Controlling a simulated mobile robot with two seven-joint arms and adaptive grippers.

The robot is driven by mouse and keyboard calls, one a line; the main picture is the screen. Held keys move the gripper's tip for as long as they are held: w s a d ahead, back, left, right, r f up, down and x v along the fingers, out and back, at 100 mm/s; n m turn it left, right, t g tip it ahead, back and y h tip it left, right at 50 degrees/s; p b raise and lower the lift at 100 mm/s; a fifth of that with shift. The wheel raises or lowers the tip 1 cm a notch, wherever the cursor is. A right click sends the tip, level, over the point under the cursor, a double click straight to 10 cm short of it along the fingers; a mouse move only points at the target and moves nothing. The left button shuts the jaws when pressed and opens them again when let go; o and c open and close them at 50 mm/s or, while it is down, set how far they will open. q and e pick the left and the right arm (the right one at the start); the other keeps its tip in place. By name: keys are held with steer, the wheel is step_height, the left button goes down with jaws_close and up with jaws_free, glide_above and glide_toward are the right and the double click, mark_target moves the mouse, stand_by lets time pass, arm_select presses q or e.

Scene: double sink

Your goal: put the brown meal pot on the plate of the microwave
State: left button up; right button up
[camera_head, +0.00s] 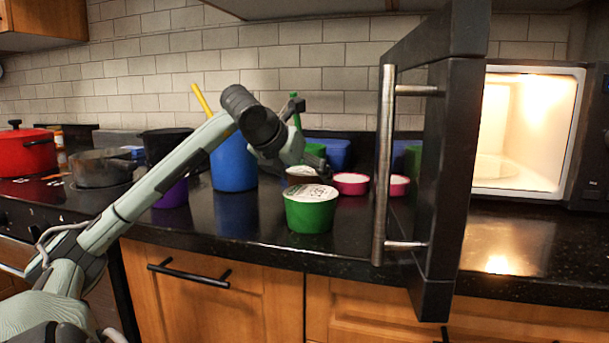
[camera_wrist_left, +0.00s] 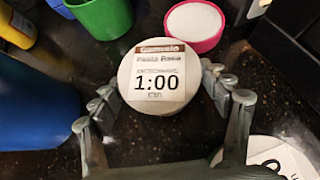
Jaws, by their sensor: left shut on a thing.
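The brown meal pot (camera_head: 302,176) stands on the dark counter behind the green pot, mostly hidden by my left gripper (camera_head: 292,162). In the left wrist view the brown meal pot (camera_wrist_left: 158,75) shows its white lid, with a brown label and "1:00", between the fingers. My left gripper (camera_wrist_left: 157,92) is shut around its sides. The microwave (camera_head: 525,130) at the right is lit inside, with its dark door (camera_head: 440,160) swung open towards me. Its plate (camera_head: 492,167) shows pale and partly hidden behind the door. My right gripper is not in view.
A green pot (camera_head: 311,212) stands in front of the brown one, and a pink pot (camera_head: 351,184) to its right. A blue container (camera_head: 233,160) stands to the left. The open door stands between the pots and the microwave. Counter (camera_head: 520,245) before the microwave is clear.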

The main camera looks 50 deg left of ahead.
arm_select(q)
steer(key=o, duration=1.7)
steer(key=shift+c, duration=0.2)
